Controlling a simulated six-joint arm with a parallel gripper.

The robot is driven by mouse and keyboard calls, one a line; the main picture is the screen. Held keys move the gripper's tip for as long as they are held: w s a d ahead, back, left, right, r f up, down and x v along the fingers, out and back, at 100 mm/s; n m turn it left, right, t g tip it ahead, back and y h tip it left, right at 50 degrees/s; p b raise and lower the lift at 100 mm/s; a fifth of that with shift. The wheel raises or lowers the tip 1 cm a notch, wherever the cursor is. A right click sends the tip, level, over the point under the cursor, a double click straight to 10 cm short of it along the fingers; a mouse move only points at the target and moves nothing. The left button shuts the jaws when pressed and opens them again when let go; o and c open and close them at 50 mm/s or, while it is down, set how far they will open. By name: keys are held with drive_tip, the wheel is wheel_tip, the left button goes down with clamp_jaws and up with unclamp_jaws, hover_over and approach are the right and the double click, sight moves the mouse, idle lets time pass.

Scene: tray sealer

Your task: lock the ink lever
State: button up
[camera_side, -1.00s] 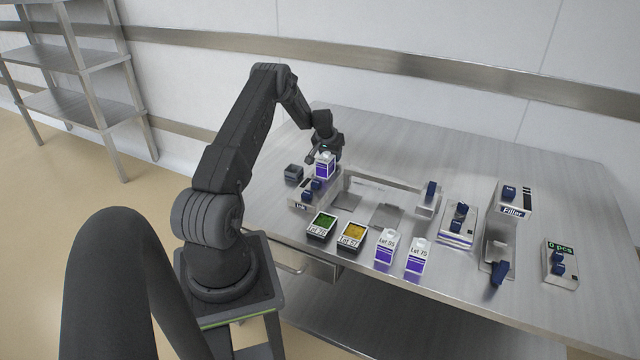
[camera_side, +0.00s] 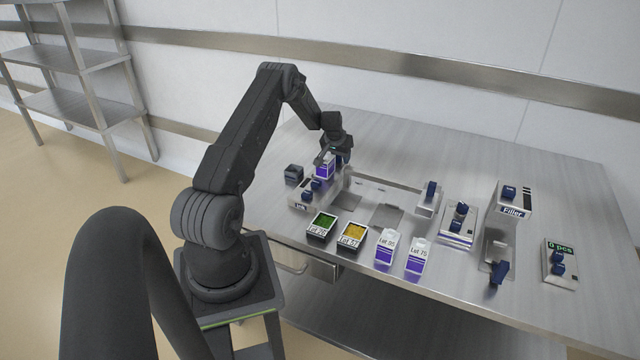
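The ink unit (camera_side: 301,205) is a low metal box labelled "Ink" near the table's left front, with dark blue controls (camera_side: 312,186) on top. A white and purple carton (camera_side: 324,171) stands at its back. A small dark blue part (camera_side: 343,158), possibly the ink lever, shows just right of the carton under my wrist. My gripper (camera_side: 331,158) points down at the carton's top and this blue part. Its fingers are small and dark and partly overlap them, so I cannot tell whether it touches or grips either.
A dark cup (camera_side: 293,172) sits left of the ink unit. Green (camera_side: 321,226) and yellow (camera_side: 351,236) trays and two cartons, Lot 55 (camera_side: 385,248) and Lot 75 (camera_side: 418,257), line the front. The Filler (camera_side: 513,201) stands right. The table's back is clear.

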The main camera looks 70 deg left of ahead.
drive_tip(key=shift+r, duration=3.4)
drive_tip(key=shift+d+r, duration=0.1)
drive_tip(key=shift+r, duration=0.05)
drive_tip(key=w+d+r+m, duration=0.2)
drive_tip(key=w+d+r, duration=0.2)
drive_tip(key=d+r, duration=0.75)
drive_tip(key=s+d+r+m+t+h, duration=0.1)
drive_tip(key=s+d+r, duration=0.1)
drive_tip(key=d+r, duration=0.5)
drive_tip(key=s+d+r+m+t, duration=0.15)
drive_tip(key=d+r, duration=0.25)
drive_tip(key=d, duration=0.8)
drive_tip(key=s+d+r+m+h, duration=0.1)
drive_tip(key=s+d+r+m, duration=0.15)
drive_tip(key=s+d, duration=0.65)
drive_tip(key=s+d+f+m+h, duration=0.1)
drive_tip(key=s+d+m, duration=0.1)
drive_tip(key=s+d, duration=0.9)
drive_tip(key=shift+s+d, duration=0.15)
drive_tip(key=shift+s, duration=0.55)
